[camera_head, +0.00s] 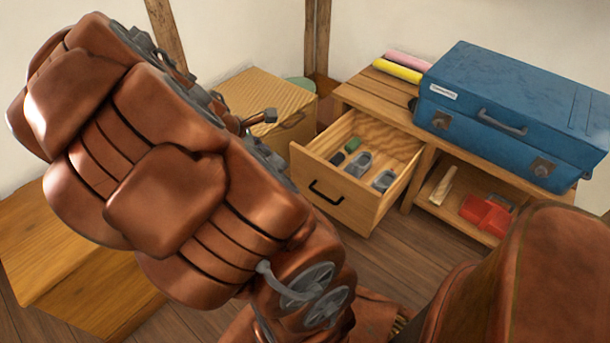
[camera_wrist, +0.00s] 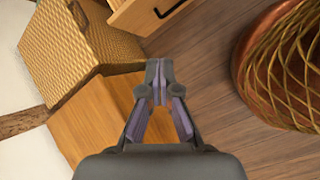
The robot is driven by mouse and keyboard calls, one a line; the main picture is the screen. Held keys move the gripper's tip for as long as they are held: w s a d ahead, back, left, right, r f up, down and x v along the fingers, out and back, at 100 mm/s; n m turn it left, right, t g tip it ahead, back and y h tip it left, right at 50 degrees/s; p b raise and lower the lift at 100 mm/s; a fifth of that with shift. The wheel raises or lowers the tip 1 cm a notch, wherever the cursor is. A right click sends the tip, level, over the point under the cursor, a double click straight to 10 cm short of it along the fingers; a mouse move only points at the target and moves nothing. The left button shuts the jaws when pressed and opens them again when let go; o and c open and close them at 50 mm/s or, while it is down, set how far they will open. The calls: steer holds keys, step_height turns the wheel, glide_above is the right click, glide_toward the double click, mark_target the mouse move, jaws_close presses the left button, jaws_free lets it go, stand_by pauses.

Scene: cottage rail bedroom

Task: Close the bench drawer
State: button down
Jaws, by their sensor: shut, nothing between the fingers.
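The wooden bench (camera_head: 354,90) stands at the right of the head view. Its drawer (camera_head: 335,190) is pulled well out, with a dark handle (camera_head: 326,192) on its front. Several small things lie in it, among them a green one and grey ones. In the wrist view a corner of the drawer front (camera_wrist: 142,14) with the dark handle shows at the top. My gripper (camera_wrist: 159,70) is shut and empty, below the drawer front in that picture and apart from it. In the head view my arm hides most of the gripper.
A blue case (camera_head: 520,100) and yellow and pink rolls (camera_head: 398,70) lie on the bench. A red thing (camera_head: 486,214) is on its lower shelf. A wicker box (camera_wrist: 75,45) and a wooden box (camera_head: 70,265) stand left of the drawer. Floor (camera_head: 400,262) before the drawer is clear.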

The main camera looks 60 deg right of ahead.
steer(key=w+d+f+n+h+b, duration=0.2)
steer(key=d+f+n+b, duration=0.65)
steer(key=f, duration=0.85)
steer(key=m+b, duration=0.1)
steer(key=b, duration=0.5)
glide_toward(310, 161)
steer(key=shift+x, duration=3.2)
